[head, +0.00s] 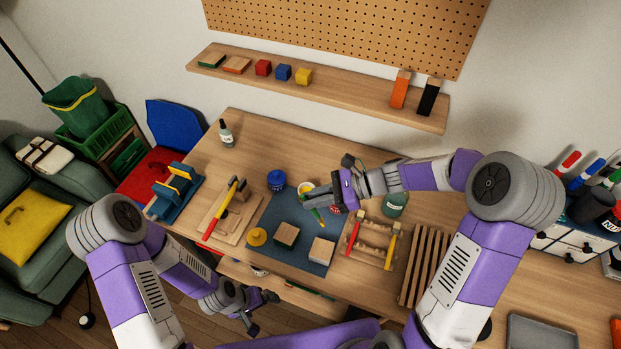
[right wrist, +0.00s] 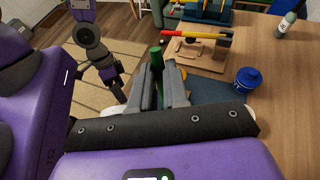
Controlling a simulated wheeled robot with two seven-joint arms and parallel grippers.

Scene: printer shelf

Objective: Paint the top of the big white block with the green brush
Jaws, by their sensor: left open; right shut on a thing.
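The big white block (head: 322,250) sits on the blue-grey mat (head: 268,217), near its front right corner. Its top looks pale and bare. My right gripper (head: 318,203) is shut on the green brush (head: 316,215), above the back part of the mat, behind the white block and apart from it. The green handle also shows between the fingers in the right wrist view (right wrist: 155,58); the bristles are hard to make out. My left gripper (head: 262,308) is open and empty, low in front of the table edge.
A small pot (head: 306,187) and a blue jar (head: 277,179) stand behind.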

